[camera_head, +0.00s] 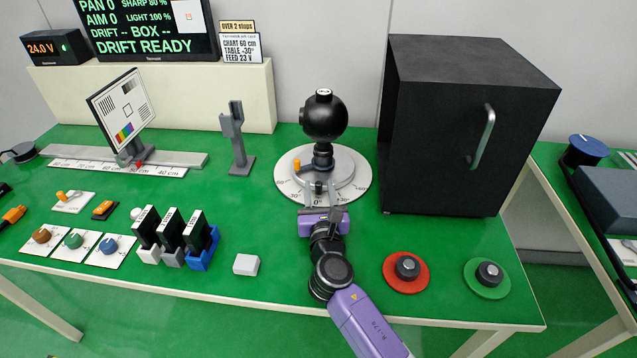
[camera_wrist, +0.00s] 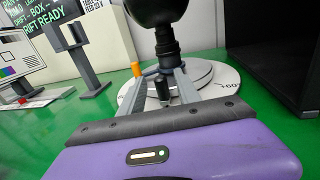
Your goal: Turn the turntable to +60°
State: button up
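The turntable (camera_head: 343,173) is a round light-grey disc on a white dial with degree marks; 0 faces the front and +60° (camera_wrist: 229,86) is on the right. A black ball-shaped camera (camera_head: 323,117) stands on a post at its centre. An orange peg (camera_head: 297,165) stands at the disc's left; it also shows in the wrist view (camera_wrist: 136,69). My gripper (camera_head: 319,190) reaches over the dial's front edge. Its two fingers are apart, with a small dark peg (camera_wrist: 163,90) between them and gaps visible beside it. Whether the fingers touch anything is unclear.
A large black box (camera_head: 430,130) with a handle stands close on the right. A grey stand (camera_head: 236,140) and a test chart (camera_head: 123,108) are to the left. Red (camera_head: 405,284) and green (camera_head: 470,278) round bases with black knobs are front right. A white block (camera_head: 246,264) lies front left.

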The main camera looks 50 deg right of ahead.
jog(key=shift+x, duration=1.15)
grip_shut()
dwell(0.6)
